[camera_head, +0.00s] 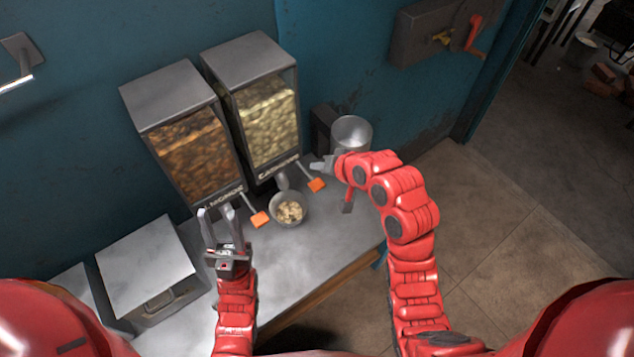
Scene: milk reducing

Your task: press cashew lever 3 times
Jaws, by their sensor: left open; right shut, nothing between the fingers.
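The cashew dispenser (268,118) is the right one of two tall bins and holds pale nuts. Its lever has an orange tip (317,185) at the front right. My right gripper (316,165) is shut and empty, just above and close to that orange tip; I cannot tell whether they touch. A small bowl (277,217) with pale nuts in it stands under the cashew spout. My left gripper (213,217) is open and empty, upright in front of the other bin, left of that bin's orange lever tip (259,219).
The other dispenser (188,150) holds brown nuts. A metal box (150,268) with a handle sits at the left of the table (340,235). A metal cup (351,133) stands behind my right arm. A grey wall box (428,35) with a red handle hangs at the back.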

